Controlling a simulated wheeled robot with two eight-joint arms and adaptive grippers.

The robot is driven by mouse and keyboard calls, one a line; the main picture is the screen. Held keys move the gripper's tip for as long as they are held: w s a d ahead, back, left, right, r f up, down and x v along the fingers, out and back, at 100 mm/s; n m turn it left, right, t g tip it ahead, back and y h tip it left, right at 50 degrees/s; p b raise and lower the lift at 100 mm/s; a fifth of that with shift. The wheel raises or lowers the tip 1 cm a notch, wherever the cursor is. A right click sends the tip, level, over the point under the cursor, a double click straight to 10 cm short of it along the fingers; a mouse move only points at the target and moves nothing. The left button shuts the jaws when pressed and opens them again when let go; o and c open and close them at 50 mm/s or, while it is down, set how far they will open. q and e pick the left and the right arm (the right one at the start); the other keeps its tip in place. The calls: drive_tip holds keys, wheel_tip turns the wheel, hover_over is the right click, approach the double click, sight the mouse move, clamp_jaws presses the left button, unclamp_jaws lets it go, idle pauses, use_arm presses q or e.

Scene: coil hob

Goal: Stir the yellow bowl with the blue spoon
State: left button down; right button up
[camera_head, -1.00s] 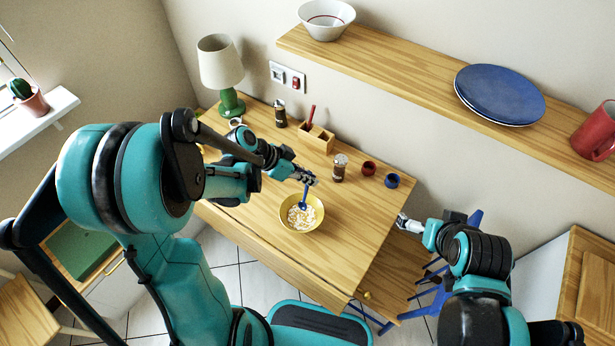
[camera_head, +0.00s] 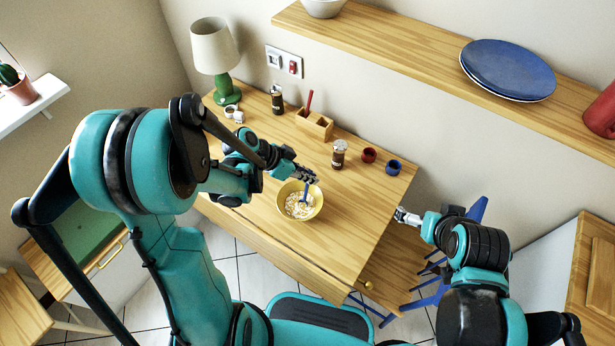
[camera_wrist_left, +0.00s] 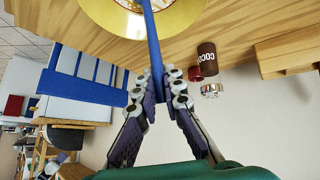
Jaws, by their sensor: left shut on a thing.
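The yellow bowl (camera_head: 318,203) stands on the wooden table, with pale pieces of food in it. It also shows at the top of the left wrist view (camera_wrist_left: 180,22). My left gripper (camera_head: 309,179) is above the bowl's back rim, shut on the blue spoon (camera_head: 304,194). The spoon's handle (camera_wrist_left: 152,45) runs from between the fingers (camera_wrist_left: 155,85) down into the bowl, and its lower end is in the food. My right gripper (camera_head: 401,214) is beside the table's right edge, away from the bowl and small in view. I cannot tell whether it is open.
A cocoa jar (camera_head: 339,154), a red cup (camera_head: 369,155) and a blue cup (camera_head: 394,167) stand behind the bowl to the right. A wooden holder (camera_head: 314,125) and a lamp (camera_head: 217,55) are at the back. The table's right front is clear.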

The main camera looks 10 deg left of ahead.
use_arm(q)
drive_tip(key=shift+s+a+b, duration=0.3)
drive_tip(key=shift+a+b, duration=0.1)
drive_tip(key=shift+a, duration=0.1)
idle(0.8)
drive_tip(key=shift+d, duration=0.1)
